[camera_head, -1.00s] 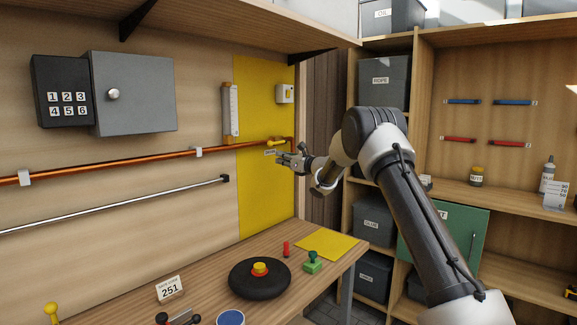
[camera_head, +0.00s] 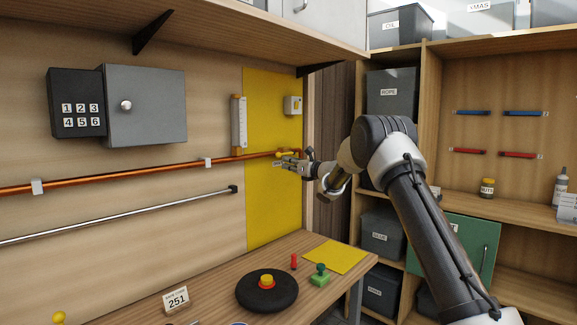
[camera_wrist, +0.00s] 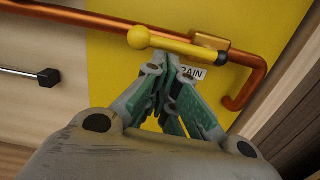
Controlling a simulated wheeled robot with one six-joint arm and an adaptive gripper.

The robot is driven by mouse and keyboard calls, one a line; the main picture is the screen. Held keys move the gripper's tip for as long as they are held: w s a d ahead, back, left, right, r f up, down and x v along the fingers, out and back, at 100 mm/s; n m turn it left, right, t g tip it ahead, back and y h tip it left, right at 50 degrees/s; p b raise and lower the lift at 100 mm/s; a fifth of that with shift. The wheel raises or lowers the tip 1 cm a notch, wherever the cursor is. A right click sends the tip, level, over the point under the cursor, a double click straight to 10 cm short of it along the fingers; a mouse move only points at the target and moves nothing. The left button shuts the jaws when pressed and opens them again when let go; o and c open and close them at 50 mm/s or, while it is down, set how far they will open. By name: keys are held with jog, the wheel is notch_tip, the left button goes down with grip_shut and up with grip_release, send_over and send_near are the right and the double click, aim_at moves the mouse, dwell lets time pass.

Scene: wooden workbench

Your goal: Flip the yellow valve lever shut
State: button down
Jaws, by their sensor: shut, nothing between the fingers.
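The yellow valve lever (camera_head: 286,154) sits on the copper pipe (camera_head: 130,174) in front of the yellow wall panel. In the wrist view the lever (camera_wrist: 185,47) runs nearly along the pipe, with its ball end (camera_wrist: 139,37) at the left and its hub at the right. My gripper (camera_head: 282,163) is beside the lever, just below it in the picture. In the wrist view my gripper (camera_wrist: 170,66) has its fingers together and empty, with the tips close under the lever's middle. I cannot tell whether they touch it. A label reading "RAIN", its start hidden by a finger, is behind the tips.
The pipe bends down at its right end (camera_wrist: 257,85). A thermometer-like strip (camera_head: 239,124) and a small white box (camera_head: 292,105) are on the wall above. A metal rod (camera_head: 120,215) runs below the pipe. The bench (camera_head: 215,280) holds a black disc with a button.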

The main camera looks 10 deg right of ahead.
jog(key=shift+a+r+m, duration=0.1)
jog(key=shift+r+m, duration=0.2)
jog(key=shift+m, duration=0.1)
notch_tip(320, 180, up, 9)
jog(key=w+d+m+h, duration=0.1)
jog(key=d+m, duration=0.1)
jog(key=m, duration=1.4)
jog(key=shift+w+d+f, duration=0.15)
jog(key=shift+w+d, duration=0.1)
jog(key=shift+w, duration=0.05)
